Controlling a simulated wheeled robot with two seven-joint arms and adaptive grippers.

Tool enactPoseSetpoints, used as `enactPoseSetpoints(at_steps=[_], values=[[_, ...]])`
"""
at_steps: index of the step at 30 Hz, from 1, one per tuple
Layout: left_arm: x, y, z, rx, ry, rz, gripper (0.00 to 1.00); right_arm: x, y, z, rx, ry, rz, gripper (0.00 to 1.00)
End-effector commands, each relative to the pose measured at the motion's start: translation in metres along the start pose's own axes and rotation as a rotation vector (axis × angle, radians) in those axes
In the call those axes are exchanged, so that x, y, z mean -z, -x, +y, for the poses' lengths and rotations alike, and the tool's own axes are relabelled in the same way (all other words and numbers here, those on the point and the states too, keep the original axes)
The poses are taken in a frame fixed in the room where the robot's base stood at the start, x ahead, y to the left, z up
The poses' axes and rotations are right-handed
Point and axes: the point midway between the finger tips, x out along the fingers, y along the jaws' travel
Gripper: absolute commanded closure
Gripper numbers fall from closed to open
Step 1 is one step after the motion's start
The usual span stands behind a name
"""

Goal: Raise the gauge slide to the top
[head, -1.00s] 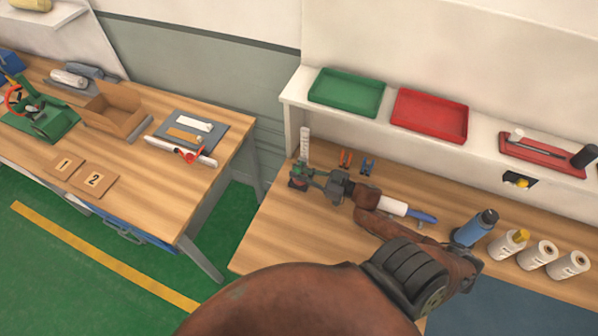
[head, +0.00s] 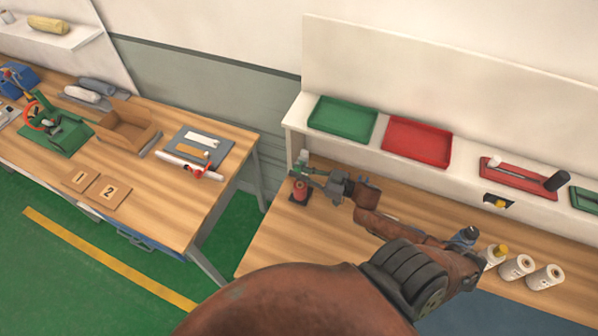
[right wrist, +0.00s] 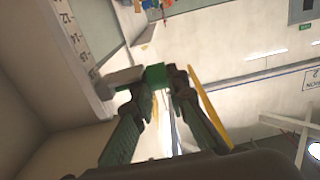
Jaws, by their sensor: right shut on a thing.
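The gauge is a white upright scale (head: 304,156) on a red base (head: 299,192), at the left end of the right-hand bench. In the right wrist view its numbered face (right wrist: 72,30) shows at upper left. My right gripper (head: 312,178) is at the gauge, above the base and a little below the visible top of the scale. In the right wrist view my right gripper (right wrist: 160,85) is shut on the green slide (right wrist: 155,75), beside the scale. The arm and gripper hide part of the gauge in the head view. My left gripper is not in view.
A shelf above the bench holds a green tray (head: 342,119) and a red tray (head: 416,144), close behind the gauge. The bench's left front corner is clear.

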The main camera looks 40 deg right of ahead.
Motion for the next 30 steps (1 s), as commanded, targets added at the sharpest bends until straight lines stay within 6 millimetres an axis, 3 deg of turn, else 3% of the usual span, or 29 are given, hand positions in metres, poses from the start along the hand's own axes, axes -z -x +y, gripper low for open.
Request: enactPoseSetpoints(at_steps=[9, 10, 18, 26, 30], values=[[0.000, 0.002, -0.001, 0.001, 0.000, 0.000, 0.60, 0.007, 0.000, 0.002, 0.000, 0.003, 0.009, 1.00], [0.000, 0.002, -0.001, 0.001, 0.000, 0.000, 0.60, 0.007, 0.000, 0.002, 0.000, 0.003, 0.009, 0.86], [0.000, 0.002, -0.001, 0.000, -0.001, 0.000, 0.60, 0.005, -0.001, 0.001, 0.001, 0.002, 0.006, 0.68], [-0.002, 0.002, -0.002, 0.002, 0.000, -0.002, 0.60, 0.004, 0.000, 0.000, 0.001, 0.001, 0.004, 0.68], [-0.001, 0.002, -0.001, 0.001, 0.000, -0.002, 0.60, 0.003, 0.011, 0.000, 0.001, 0.001, 0.001, 0.68]])
